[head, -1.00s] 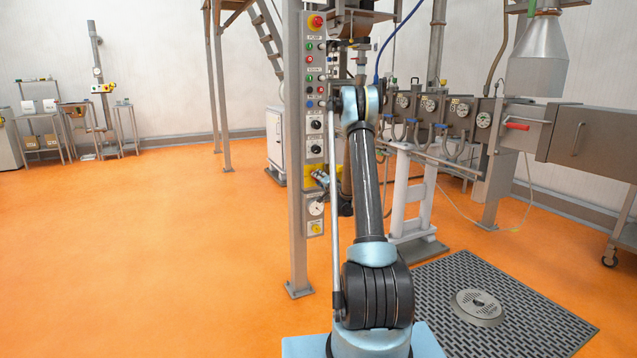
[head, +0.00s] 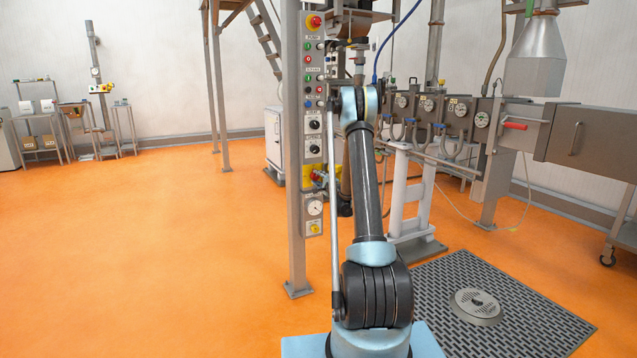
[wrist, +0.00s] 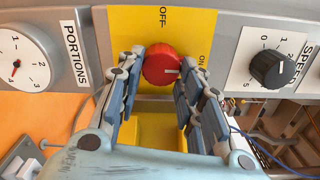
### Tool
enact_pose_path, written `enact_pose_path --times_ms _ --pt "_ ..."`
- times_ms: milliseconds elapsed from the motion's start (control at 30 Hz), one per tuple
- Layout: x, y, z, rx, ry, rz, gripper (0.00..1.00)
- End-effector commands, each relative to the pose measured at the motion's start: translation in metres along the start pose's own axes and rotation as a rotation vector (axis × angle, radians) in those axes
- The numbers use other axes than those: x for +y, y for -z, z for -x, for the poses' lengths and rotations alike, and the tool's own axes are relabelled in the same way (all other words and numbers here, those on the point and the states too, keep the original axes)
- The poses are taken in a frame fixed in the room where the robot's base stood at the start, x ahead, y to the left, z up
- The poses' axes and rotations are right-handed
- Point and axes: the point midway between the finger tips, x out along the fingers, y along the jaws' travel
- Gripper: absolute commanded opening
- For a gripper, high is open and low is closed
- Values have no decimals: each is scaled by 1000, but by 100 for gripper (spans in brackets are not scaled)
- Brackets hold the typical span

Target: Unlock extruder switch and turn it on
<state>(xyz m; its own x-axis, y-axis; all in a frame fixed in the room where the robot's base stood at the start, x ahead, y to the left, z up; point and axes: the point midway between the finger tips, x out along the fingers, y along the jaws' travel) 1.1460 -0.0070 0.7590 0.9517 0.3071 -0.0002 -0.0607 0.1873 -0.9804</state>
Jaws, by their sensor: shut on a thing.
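The extruder switch is a round red knob (wrist: 161,69) on a yellow plate (wrist: 204,24) marked OFF at the top and ON at the right. The knob's white mark points right, toward the ON side. My gripper (wrist: 163,74) has one finger on each side of the knob and is shut on it. A yellow part (wrist: 157,128) shows between the fingers below the plate. In the head view the yellow plate is on the control column (head: 296,150), with my gripper (head: 319,177) at it, partly unclear.
A PORTIONS dial (wrist: 20,62) is left of the switch and a black SPEED knob (wrist: 272,68) is right of it in the wrist view. The extruder (head: 455,115) stands right of the column. Orange floor (head: 150,240) is open at left.

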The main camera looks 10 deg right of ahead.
Motion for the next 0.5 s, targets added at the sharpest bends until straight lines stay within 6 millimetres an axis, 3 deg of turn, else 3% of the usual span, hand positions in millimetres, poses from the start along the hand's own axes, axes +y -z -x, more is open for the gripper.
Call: enact_pose_path --times_ms 467,500 --pt "1 -1 -1 -2 -1 -12 10" --pt "1 -2 -1 -2 -1 -12 39"
